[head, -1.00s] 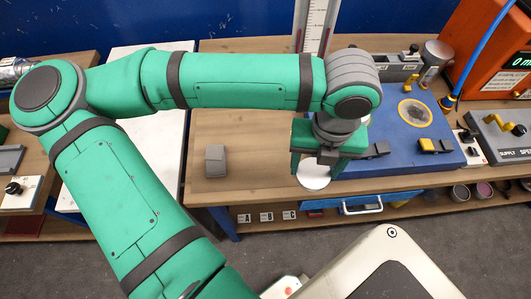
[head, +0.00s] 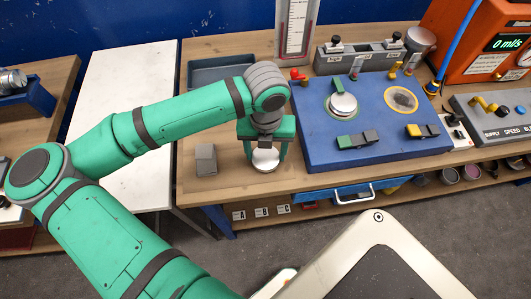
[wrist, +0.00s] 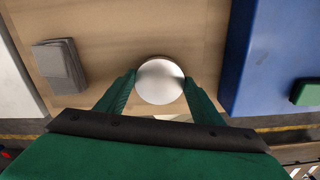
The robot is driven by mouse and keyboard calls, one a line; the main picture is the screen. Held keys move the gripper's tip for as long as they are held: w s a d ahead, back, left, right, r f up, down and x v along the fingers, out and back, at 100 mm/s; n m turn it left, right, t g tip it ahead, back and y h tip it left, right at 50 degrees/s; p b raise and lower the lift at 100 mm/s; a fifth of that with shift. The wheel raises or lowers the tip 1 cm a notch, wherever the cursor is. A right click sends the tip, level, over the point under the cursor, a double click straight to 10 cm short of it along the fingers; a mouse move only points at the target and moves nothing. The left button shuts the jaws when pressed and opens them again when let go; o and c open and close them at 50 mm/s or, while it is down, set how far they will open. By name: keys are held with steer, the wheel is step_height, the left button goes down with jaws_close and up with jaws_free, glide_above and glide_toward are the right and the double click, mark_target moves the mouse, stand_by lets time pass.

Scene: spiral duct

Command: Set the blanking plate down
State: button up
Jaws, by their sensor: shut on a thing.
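The blanking plate (head: 265,160) is a round, pale metal disc. My gripper (head: 266,150) is shut on it, pointing down over the wooden bench, left of the blue panel. In the wrist view the plate (wrist: 160,80) sits between the two green fingers (wrist: 160,88), with bare wood around it. I cannot tell for sure whether the plate touches the bench or hangs just above it.
A grey block (head: 205,159) stands on the bench to the left; it also shows in the wrist view (wrist: 59,66). The blue panel (head: 310,150) with a silver knob-like disc (head: 343,105) and toggle clamps is close on the right. The bench's front edge is near.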

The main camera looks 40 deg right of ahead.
mark_target(266, 155)
steer(key=shift+f, duration=0.8)
steer(key=shift+f, duration=0.15)
steer(key=o, duration=1.2)
step_height(266, 155, up, 12)
steer(key=shift+r, duration=0.2)
